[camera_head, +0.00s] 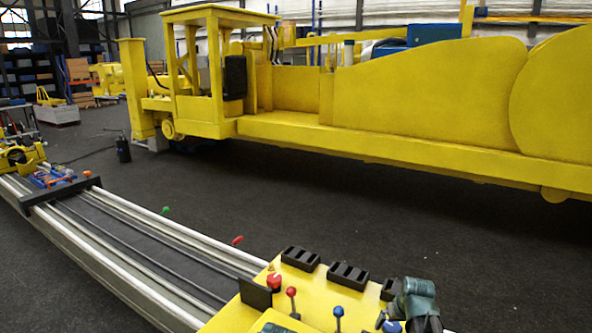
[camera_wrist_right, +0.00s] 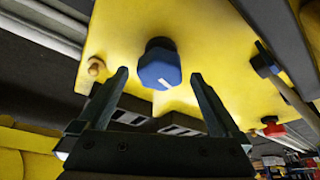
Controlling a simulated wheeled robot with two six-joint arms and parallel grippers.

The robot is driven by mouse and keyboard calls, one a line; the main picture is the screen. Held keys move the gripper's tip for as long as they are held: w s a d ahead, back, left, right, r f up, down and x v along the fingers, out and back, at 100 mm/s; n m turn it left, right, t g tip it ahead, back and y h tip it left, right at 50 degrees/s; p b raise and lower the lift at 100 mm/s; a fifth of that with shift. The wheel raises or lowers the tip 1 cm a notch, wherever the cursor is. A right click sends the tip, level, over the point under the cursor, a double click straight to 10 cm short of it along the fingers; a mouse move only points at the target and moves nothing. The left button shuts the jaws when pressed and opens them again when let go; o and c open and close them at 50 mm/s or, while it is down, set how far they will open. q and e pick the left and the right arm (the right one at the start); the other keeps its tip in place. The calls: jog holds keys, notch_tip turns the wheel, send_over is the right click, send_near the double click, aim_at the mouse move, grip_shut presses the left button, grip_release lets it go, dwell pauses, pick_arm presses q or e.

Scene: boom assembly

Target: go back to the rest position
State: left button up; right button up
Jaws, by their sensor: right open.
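My right gripper (camera_wrist_right: 159,76) is open, with its two dark fingers apart in the right wrist view. A blue knob (camera_wrist_right: 160,68) with a white mark shows between the fingertips, and no finger visibly touches it. The knob sits on the yellow control panel (camera_wrist_right: 205,35). In the head view my right wrist (camera_head: 415,300) is at the lower right, above the panel (camera_head: 314,287), and the blue knob (camera_head: 393,326) shows just below it.
The panel carries a red-ball lever (camera_head: 291,293), a blue-ball lever (camera_head: 338,312), a red button (camera_head: 274,281) and black switch blocks (camera_head: 300,259). A rail track (camera_head: 140,245) runs off to the left. A large yellow machine (camera_head: 420,110) stands behind, across open dark floor (camera_head: 330,215).

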jog(key=p+v, duration=1.3)
jog(key=v, duration=0.1)
jog(key=b+x, duration=1.4)
jog(key=x, duration=0.1)
jog(key=shift+f, duration=0.1)
jog(key=shift+s+r+n+p, duration=0.15)
jog(key=shift+r+n+p, duration=0.2)
jog(key=shift+r+n, duration=0.1)
jog(key=n+y, duration=0.1)
jog(key=n, duration=0.2)
jog(key=shift+d+y, duration=0.15)
jog(key=shift+y, duration=0.15)
jog(key=p+v, duration=0.8)
jog(key=v, duration=0.1)
